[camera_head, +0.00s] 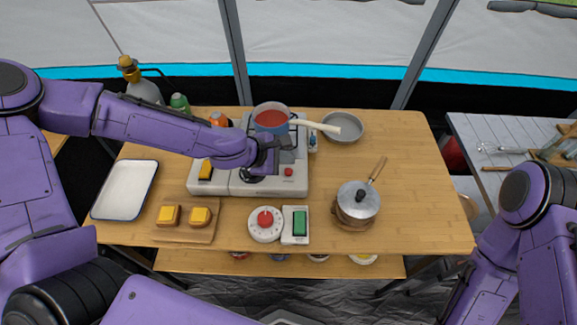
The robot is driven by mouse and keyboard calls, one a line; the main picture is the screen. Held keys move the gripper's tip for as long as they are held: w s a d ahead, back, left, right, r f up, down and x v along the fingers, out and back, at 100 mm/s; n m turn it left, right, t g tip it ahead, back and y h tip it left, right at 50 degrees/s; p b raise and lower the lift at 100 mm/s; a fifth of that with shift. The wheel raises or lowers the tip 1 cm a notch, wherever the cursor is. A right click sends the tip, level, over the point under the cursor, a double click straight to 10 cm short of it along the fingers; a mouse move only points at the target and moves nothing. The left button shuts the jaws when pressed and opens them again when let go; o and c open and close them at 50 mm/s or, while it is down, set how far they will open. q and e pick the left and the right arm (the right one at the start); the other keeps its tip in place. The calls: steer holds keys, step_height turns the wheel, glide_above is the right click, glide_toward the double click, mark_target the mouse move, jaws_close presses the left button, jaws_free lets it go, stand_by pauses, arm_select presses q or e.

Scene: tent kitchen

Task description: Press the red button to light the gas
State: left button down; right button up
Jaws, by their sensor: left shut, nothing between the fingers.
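A white gas stove (199,186) stands on the wooden table, with a small red button (289,171) on its front panel at the right. A second, larger red button (265,218) sits on a round white dial unit at the table's front. My left gripper (287,156) is shut and empty, just behind and above the stove's small red button. I cannot tell whether it touches the stove. My left arm hides part of the stove. My right arm is at the lower right, and its gripper is out of view.
The table's right side is clear.

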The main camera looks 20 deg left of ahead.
mark_target(286, 173)
arm_select(q)
step_height(286, 173, up, 4)
steer(key=p, duration=0.2)
steer(key=shift+f+p, duration=0.25)
steer(key=shift+p, duration=0.1)
steer(key=shift+f, duration=0.1)
